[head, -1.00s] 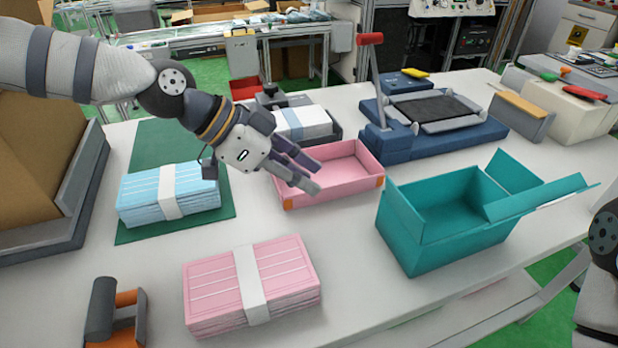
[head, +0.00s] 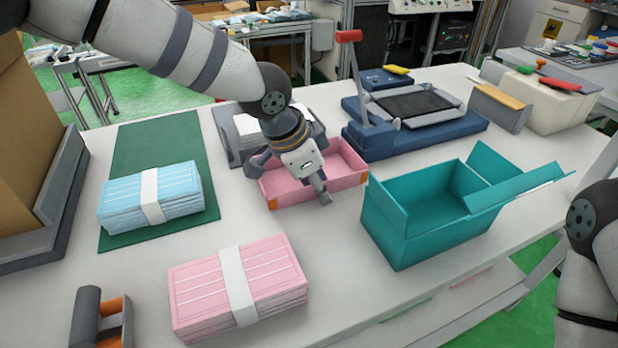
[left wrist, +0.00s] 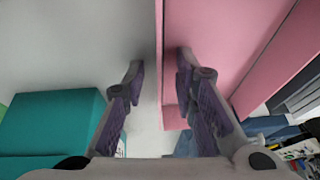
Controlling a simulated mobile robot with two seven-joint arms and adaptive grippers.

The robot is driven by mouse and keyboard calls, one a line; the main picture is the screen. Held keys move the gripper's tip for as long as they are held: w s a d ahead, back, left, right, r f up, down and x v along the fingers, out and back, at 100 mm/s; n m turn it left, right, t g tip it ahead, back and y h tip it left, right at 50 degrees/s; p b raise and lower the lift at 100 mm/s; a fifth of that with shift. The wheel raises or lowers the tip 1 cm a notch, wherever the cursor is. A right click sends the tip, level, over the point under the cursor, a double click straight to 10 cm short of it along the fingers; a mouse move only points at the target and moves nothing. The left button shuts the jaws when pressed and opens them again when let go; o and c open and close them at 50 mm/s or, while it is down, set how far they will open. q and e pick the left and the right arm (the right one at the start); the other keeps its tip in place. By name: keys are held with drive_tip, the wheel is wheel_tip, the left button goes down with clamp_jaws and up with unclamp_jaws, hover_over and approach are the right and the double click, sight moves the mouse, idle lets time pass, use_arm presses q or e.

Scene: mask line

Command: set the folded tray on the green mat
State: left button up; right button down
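The folded tray is a pink open box (head: 352,160) with orange corners, standing on the white table right of the green mat. My left gripper (head: 290,182) is open over it, pointing down. In the left wrist view, the left gripper's fingers (left wrist: 160,64) stand apart on either side of a pink tray wall (left wrist: 159,50); contact is not clear. The dark green mat (head: 160,140) lies at the left. A banded light-blue mask stack (head: 125,205) rests on its front part, and its back part is bare. My right gripper is out of view.
A banded pink mask stack (head: 205,290) lies in front. A teal open box (head: 400,235) stands right of the tray. A grey holder with a white stack (head: 246,125) and a blue lever press (head: 365,143) stand behind. A brown carton (head: 25,140) is at left.

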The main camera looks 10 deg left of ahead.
use_arm(q)
drive_tip(key=shift+r, duration=0.1)
clamp_jaws()
